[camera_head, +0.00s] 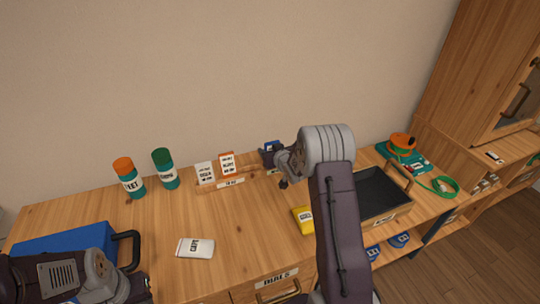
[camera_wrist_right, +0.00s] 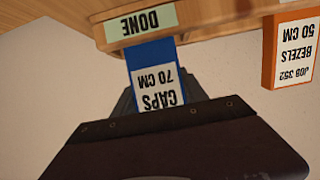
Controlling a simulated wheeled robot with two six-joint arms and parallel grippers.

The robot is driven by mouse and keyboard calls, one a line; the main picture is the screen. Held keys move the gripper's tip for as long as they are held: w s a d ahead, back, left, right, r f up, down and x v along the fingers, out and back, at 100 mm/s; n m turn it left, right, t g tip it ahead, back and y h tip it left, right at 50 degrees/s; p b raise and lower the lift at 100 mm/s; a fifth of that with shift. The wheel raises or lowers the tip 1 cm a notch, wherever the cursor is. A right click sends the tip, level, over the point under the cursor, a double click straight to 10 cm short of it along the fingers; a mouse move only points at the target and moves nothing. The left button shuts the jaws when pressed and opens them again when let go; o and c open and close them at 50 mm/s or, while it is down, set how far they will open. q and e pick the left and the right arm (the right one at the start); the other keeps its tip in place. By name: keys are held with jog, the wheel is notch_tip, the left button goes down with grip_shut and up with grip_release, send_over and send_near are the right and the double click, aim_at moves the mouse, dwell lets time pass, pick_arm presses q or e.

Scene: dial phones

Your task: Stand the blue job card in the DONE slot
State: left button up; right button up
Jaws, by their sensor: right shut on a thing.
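The blue job card (camera_wrist_right: 153,75), with a white label reading CAPS 70 CM, is between the jaws of my right gripper (camera_wrist_right: 165,108) in the right wrist view, which shows the scene upside down. Its free end meets the edge of the wooden rack (camera_wrist_right: 205,30) beside the green DONE label (camera_wrist_right: 141,22). I cannot tell how deep it sits in the slot. In the head view the blue card (camera_head: 270,148) shows behind my right gripper (camera_head: 272,158). My left arm is at the bottom left, and its gripper's jaws (camera_head: 138,290) are unclear.
An orange card (camera_head: 228,164) and a white card (camera_head: 205,173) stand left of the gripper. Two bottles (camera_head: 129,180) (camera_head: 165,170), a blue case (camera_head: 65,243), a yellow item (camera_head: 303,219) and a dark tray (camera_head: 380,193) are on the bench. A white packet (camera_head: 195,248) lies in front.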

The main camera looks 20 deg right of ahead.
pick_arm(q)
jog(key=shift+f, duration=0.2)
pick_arm(e)
jog(key=shift+f, duration=0.95)
jog(key=shift+w, duration=0.1)
pick_arm(q)
jog(key=shift+f, duration=0.15)
pick_arm(e)
jog(key=shift+f, duration=0.15)
jog(key=o, duration=1.3)
jog(key=shift+o, duration=0.2)
pick_arm(q)
jog(key=shift+r, duration=0.4)
pick_arm(e)
jog(key=shift+r, duration=0.35)
pick_arm(q)
jog(key=shift+r, duration=0.1)
pick_arm(e)
jog(key=v, duration=1.2)
jog(key=shift+f, duration=0.2)
